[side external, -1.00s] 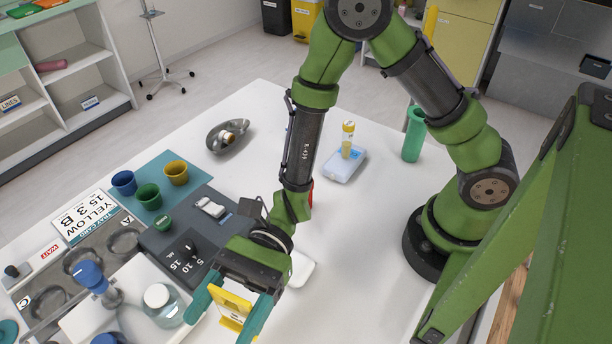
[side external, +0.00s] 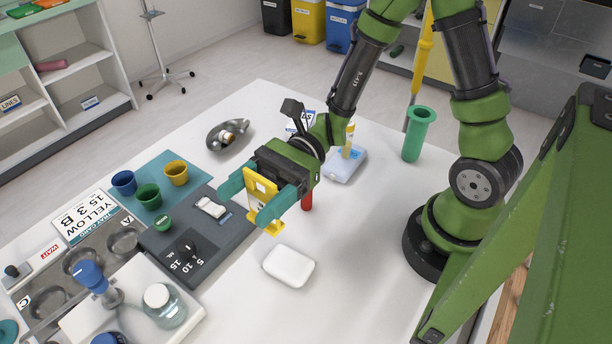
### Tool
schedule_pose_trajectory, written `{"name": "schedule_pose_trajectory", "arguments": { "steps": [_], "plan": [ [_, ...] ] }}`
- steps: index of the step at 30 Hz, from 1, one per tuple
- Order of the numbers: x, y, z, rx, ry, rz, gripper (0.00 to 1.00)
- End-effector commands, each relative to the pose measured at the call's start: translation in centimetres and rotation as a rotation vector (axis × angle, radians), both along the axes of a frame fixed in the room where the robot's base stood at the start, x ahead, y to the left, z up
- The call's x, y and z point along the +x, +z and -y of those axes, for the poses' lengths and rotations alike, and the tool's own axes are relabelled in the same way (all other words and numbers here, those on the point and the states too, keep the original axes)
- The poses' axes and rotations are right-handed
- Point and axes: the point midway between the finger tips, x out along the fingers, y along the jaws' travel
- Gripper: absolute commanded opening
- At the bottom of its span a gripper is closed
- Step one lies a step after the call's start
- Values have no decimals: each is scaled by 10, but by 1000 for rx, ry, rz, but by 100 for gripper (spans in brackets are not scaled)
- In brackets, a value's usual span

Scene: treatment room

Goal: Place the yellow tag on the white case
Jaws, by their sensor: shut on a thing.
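The yellow tag (side external: 262,188) is upright between the teal fingers of my gripper (side external: 258,202), which is shut on it. The tag has a pale panel on its face and a yellow foot at its lower end. My gripper holds it above the table, up and to the left of a white case in the picture. The white case (side external: 289,266) is a small rounded box lying flat on the white table, with its top bare and fully in view. The tag and the case are apart.
A dark grey dosing board with a dial (side external: 187,252) and the coloured cups (side external: 148,196) stand left. A clear bottle (side external: 164,306) is at the front left. A red cylinder (side external: 307,198), a blue-white box (side external: 345,163) and a green tube (side external: 418,133) stand behind and right. Table right of the case is clear.

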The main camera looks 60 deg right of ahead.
Motion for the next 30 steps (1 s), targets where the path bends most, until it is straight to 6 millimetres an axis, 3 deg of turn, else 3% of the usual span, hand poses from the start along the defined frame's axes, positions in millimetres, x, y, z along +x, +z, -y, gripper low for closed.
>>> {"name": "schedule_pose_trajectory", "arguments": {
  "steps": [4, 22, 30],
  "plan": [
    [-12, -9, 1, 6, 40, -15, 40],
    [-13, -75, 1, 7, 42, -13, 40],
    [-13, -80, 1, 7, 42, -8, 40]
  ]
}}
